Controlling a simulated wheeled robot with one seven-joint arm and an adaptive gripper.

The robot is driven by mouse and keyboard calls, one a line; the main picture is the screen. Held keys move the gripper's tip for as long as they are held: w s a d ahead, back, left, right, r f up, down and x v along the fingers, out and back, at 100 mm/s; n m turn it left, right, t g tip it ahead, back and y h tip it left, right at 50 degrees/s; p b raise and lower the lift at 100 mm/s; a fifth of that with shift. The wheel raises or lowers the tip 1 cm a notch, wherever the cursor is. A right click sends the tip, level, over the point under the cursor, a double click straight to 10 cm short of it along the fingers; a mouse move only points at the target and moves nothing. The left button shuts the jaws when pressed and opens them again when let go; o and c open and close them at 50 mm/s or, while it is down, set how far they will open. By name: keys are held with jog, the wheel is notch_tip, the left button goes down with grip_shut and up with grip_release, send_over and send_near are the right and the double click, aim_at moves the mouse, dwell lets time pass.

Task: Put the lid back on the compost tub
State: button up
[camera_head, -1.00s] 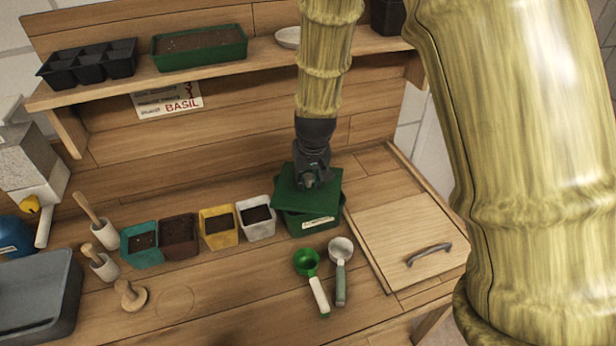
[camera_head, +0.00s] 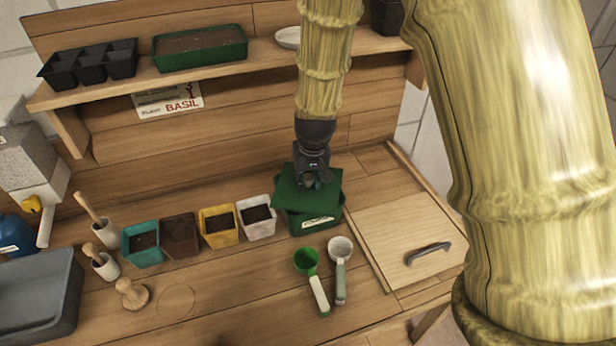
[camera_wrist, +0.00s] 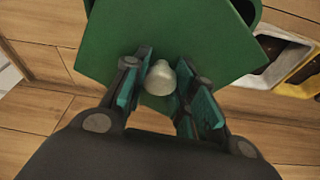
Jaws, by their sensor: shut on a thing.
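The green lid (camera_head: 306,192) is over the green compost tub (camera_head: 316,222), turned at an angle to the tub's rim. I cannot tell whether it touches the rim. My gripper (camera_head: 311,178) is above the lid, shut on its pale round knob. In the wrist view the knob (camera_wrist: 160,78) sits between my two teal fingertips (camera_wrist: 161,84), with the flat lid (camera_wrist: 190,38) beyond. A corner of the tub's rim shows past the lid at the top. The inside of the tub is hidden by the lid.
A white pot (camera_head: 257,218) and a yellow pot (camera_head: 219,226) stand close left of the tub. A green scoop (camera_head: 308,262) and a white scoop (camera_head: 341,250) lie in front. A wooden hatch with a handle (camera_head: 428,253) is at right. A shelf (camera_head: 270,52) runs behind my arm.

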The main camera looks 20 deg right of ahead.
dwell(0.4)
jog(key=o, duration=1.1)
jog(key=o, duration=0.5)
jog(key=shift+r, duration=0.2)
jog(key=shift+r+p, duration=2.95)
jog(key=shift+r, duration=0.4)
grip_shut()
